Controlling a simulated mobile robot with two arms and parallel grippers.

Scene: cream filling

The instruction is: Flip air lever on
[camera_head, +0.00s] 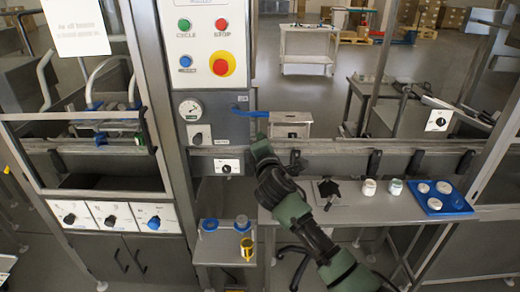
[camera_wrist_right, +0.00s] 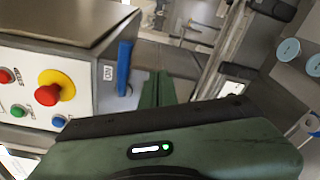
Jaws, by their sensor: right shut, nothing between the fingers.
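The blue air lever (camera_head: 250,113) sticks out from the grey machine column beside the round gauge, lying roughly level in the head view. In the right wrist view it shows as a blue bar (camera_wrist_right: 124,68) against the panel's side. My right gripper (camera_head: 261,137) is shut and empty, just below the lever's right end in the head view. In the wrist view its green fingers (camera_wrist_right: 157,88) are together, to the right of the lever with a visible gap. My left gripper is not in view.
The control panel (camera_head: 206,44) with a red emergency button (camera_head: 222,65) is above the lever. A pressure gauge (camera_head: 190,110) is left of it. A blue tray (camera_head: 437,198) with white jars and loose jars (camera_head: 369,187) stand on the right shelf.

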